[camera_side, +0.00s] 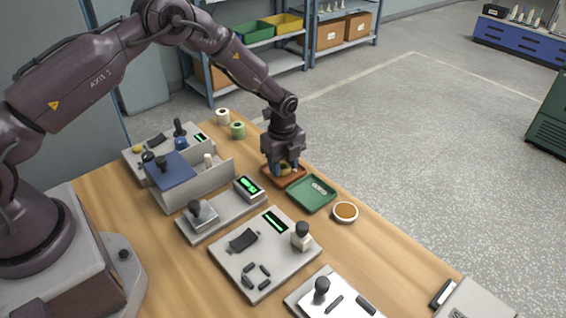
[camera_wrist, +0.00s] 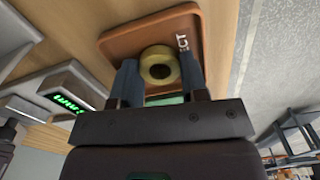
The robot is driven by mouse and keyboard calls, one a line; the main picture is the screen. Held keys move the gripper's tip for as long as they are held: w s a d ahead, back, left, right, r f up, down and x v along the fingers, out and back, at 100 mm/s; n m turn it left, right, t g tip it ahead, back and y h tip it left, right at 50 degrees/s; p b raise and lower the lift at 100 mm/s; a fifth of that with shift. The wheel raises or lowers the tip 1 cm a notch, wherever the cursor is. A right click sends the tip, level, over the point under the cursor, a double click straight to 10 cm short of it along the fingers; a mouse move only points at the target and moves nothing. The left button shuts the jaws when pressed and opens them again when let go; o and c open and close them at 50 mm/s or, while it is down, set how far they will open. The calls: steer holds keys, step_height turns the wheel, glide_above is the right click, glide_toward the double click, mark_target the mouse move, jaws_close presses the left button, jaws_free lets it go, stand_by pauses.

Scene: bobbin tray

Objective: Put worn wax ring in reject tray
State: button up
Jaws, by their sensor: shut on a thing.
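The worn wax ring (camera_wrist: 159,66) is a yellowish ring with a dark centre hole. My gripper (camera_wrist: 158,80) is shut on it, with one blue-grey finger on each side. In the side view the ring (camera_side: 285,169) shows only partly between the fingers of my gripper (camera_side: 286,168). The reject tray (camera_side: 297,178) is orange-brown and lies directly below the ring. In the wrist view the tray (camera_wrist: 120,45) frames the ring and part of its white lettering shows. I cannot tell whether the ring touches the tray floor.
A green tray (camera_side: 325,205) lies beside the reject tray, with a round dish (camera_side: 345,212) beyond it. White (camera_side: 222,116) and green (camera_side: 238,130) spools stand behind. Grey fixtures with green displays (camera_side: 249,186) fill the table's left side. The table's right edge is close.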

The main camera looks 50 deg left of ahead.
steer(key=shift+f, duration=0.15)
steer(key=o, duration=0.6)
step_height(320, 180, up, 13)
steer(key=shift+f, duration=0.2)
